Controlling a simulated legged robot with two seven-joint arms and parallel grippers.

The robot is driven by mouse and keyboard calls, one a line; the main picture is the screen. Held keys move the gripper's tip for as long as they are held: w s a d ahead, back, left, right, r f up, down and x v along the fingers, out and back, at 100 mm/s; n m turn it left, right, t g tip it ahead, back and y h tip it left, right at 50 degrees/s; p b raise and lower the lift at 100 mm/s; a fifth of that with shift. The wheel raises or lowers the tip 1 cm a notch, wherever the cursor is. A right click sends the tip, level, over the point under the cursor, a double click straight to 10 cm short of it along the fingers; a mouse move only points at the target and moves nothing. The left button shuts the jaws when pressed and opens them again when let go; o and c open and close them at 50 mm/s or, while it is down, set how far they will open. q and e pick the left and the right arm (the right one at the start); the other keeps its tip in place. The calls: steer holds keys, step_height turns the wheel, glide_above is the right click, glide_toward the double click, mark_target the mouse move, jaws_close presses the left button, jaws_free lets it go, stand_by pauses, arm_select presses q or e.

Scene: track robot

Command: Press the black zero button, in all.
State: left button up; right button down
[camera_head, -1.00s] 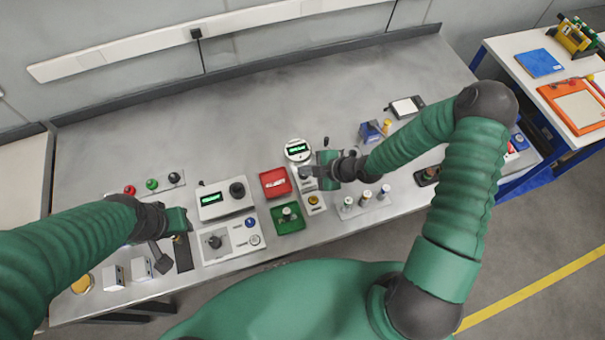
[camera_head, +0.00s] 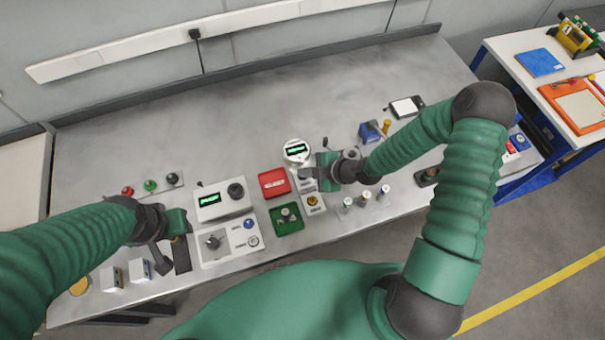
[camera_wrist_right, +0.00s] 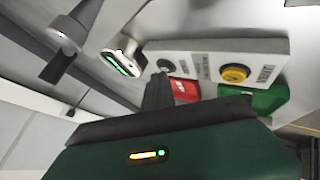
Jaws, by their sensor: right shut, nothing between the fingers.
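A white button box (camera_head: 318,210) stands right of the red and green trays, with a yellow button (camera_head: 312,201) at its near end. In the right wrist view a small dark button (camera_wrist_right: 165,64) sits on the same box beside the yellow one; its label is too blurred to read. My right gripper (camera_head: 314,173) is shut and empty over the far end of the box, hiding part of it. In the right wrist view its dark fingers (camera_wrist_right: 158,92) appear just below the dark button; I cannot tell if they touch. My left gripper (camera_head: 168,254) hangs over the table's left part.
A round gauge (camera_head: 297,151) with a green display stands behind the box. A red tray (camera_head: 274,183) and a green tray (camera_head: 286,219) lie left of it. Several small posts (camera_head: 365,198) stand to the right. Another black button (camera_head: 172,178) sits on a far-left strip.

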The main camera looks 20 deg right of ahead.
steer(key=shift+d, duration=0.1)
steer(key=shift+d+r+p, duration=0.1)
steer(key=shift+r+p, duration=0.7)
step_height(320, 180, up, 5)
steer(key=p, duration=0.4)
stand_by(0.4)
stand_by(0.3)
